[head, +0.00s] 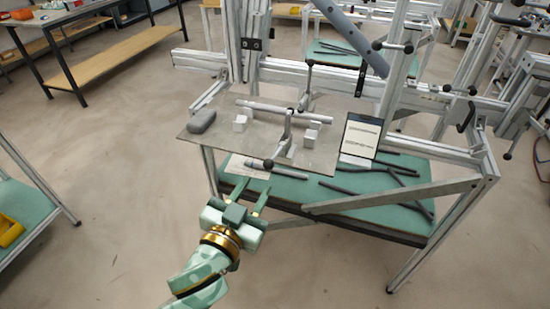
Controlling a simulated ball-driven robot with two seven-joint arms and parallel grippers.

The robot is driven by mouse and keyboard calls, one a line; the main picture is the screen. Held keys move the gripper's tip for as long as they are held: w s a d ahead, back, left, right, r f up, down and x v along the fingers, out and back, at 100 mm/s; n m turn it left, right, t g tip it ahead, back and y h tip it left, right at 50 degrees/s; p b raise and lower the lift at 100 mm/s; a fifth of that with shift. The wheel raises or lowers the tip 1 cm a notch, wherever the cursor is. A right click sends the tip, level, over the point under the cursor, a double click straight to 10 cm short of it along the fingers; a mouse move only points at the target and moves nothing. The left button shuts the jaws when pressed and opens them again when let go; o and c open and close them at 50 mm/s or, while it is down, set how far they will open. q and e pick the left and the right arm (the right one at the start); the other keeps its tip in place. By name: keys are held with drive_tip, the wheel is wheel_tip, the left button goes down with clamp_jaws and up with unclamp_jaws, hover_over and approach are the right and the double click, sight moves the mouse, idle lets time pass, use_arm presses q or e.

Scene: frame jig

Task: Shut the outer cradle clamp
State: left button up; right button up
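A grey plate (222,142) on the frame jig carries a light metal tube (262,106) lying across it, with small pale blocks (240,123) around. A toggle clamp (286,140) stands at the plate's near side. Its lever slants down toward the front left and ends in a dark knob (268,164). A second clamp (307,88) stands farther back with its lever upright. I cannot tell from the picture which is the outer one. My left gripper (255,184) is open and empty, in front of and below the plate's near edge. My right gripper is not in view.
A grey rounded object (201,121) lies at the plate's left. A clipboard (362,136) stands at its right. Several more clamps with dark knobs (405,47) sit on the frame. Below, a green shelf (410,222) holds dark tubes.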

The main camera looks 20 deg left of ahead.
sight(274, 156)
use_arm(q)
drive_tip(key=w, duration=0.7)
drive_tip(key=w+d+b, duration=0.1)
drive_tip(key=w, duration=0.2)
drive_tip(key=shift+w, duration=0.4)
clamp_jaws()
